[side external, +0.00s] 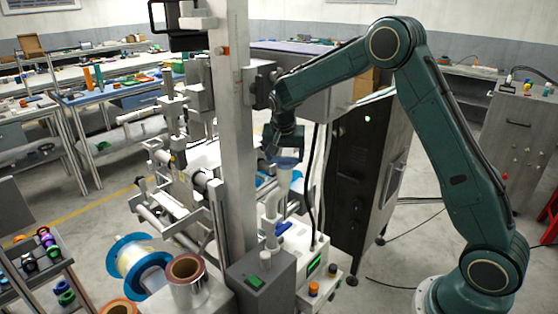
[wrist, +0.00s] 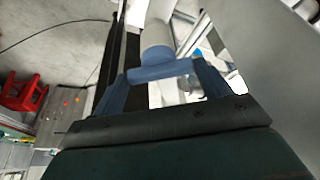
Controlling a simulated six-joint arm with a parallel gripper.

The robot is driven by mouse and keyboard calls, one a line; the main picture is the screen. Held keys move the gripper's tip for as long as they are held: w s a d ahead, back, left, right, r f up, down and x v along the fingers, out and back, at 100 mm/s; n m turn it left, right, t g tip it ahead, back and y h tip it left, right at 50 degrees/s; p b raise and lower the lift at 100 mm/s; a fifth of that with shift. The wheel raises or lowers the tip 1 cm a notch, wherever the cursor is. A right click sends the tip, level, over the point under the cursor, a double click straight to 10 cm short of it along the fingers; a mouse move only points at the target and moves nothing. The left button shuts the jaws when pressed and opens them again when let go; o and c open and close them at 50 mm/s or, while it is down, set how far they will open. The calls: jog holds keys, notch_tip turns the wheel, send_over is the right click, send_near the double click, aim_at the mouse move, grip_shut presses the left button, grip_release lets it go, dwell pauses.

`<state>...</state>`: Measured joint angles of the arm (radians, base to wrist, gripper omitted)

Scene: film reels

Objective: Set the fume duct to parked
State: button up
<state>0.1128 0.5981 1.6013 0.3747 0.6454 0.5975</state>
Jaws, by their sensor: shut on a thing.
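The fume duct shows as a pale tube with a blue collar (side external: 287,161) at its upper end, near the middle of the side view, beside the tall grey column. In the wrist view the blue collar (wrist: 160,71) lies between my two fingers, with the pale round tube (wrist: 156,36) beyond it. My gripper (side external: 283,152) is shut on the duct at this collar; it also shows in the wrist view (wrist: 160,82). The duct's lower part is partly hidden behind the machine, and I cannot tell its setting.
The tall grey column (side external: 237,130) stands just left of my gripper. A dark cabinet (side external: 360,160) stands close on the right, with black cables hanging between. Below are a white box with a green display (side external: 313,265) and film reels (side external: 140,262). A red stool (wrist: 22,92) stands farther off.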

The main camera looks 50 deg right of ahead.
jog(key=m+g, duration=0.1)
jog(key=m, duration=0.4)
jog(key=shift+w+a+g+h, duration=0.1)
jog(key=shift+w+g+h, duration=0.1)
jog(key=shift+g+h, duration=0.2)
jog(key=shift+r+m, duration=0.1)
jog(key=shift+m, duration=0.2)
jog(key=o, duration=1.4)
jog(key=shift+v, duration=0.85)
jog(key=s+a+r, duration=0.1)
jog(key=a+r, duration=0.2)
jog(key=a, duration=1)
jog(key=shift+s, duration=0.25)
jog(key=shift+a, duration=0.1)
jog(key=shift+c, duration=0.5)
